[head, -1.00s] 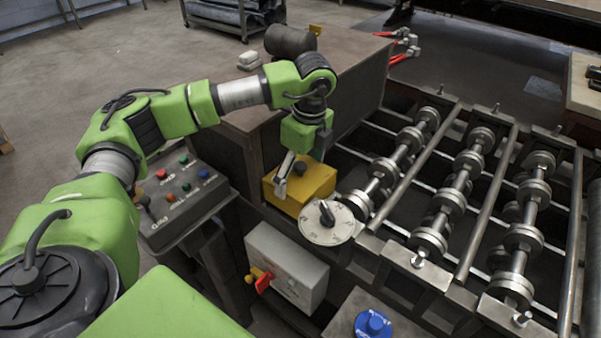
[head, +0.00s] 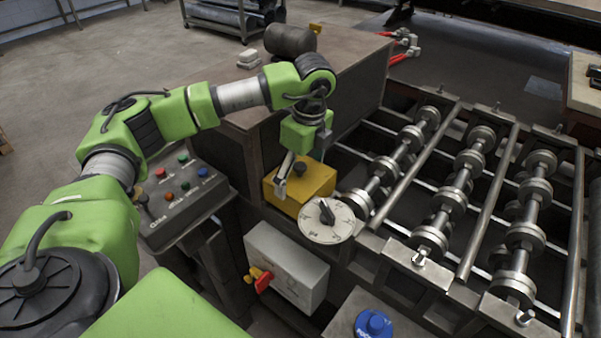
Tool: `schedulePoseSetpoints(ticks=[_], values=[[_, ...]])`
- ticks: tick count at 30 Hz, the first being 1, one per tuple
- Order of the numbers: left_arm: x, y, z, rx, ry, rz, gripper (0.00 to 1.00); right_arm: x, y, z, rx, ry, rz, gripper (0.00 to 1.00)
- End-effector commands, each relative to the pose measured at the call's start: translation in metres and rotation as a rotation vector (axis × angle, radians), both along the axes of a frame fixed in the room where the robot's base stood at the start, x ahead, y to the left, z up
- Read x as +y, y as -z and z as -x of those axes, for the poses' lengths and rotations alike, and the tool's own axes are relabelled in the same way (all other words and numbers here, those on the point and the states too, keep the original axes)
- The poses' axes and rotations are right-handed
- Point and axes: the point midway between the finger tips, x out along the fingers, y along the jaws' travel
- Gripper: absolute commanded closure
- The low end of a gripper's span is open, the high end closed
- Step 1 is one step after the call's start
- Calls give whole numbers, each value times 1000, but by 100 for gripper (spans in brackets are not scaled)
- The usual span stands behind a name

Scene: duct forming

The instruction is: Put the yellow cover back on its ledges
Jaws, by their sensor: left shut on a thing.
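The yellow cover (head: 314,184) is a box-shaped piece with a dark knob (head: 300,168) on top. It sits at the near end of the roller machine, beside the dark cabinet and just behind the white dial. My left gripper (head: 290,182) points down over the cover and is shut on its knob, with one pale finger showing in front. The ledges are hidden under or behind the cover, so I cannot tell whether it rests on them. My right gripper is not in the picture.
A round white dial (head: 327,220) stands close in front of the cover. A control panel (head: 180,200) with coloured buttons is at left. A grey switch box (head: 287,268) with a red handle is below. Roller shafts (head: 455,200) fill the right side.

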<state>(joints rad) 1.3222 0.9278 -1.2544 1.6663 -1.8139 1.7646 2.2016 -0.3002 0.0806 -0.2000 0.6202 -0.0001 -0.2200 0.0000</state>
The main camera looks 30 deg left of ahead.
Motion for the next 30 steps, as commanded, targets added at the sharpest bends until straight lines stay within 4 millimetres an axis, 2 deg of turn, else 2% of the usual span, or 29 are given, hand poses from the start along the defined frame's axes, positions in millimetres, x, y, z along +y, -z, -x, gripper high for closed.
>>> schedulePoseSetpoints(ticks=[1,18,30], values=[[-3,5,5,17,1,5,40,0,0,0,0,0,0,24],[-2,-15,4,7,2,3,40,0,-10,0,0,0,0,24],[-2,-16,3,5,1,2,40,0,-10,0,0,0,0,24]])
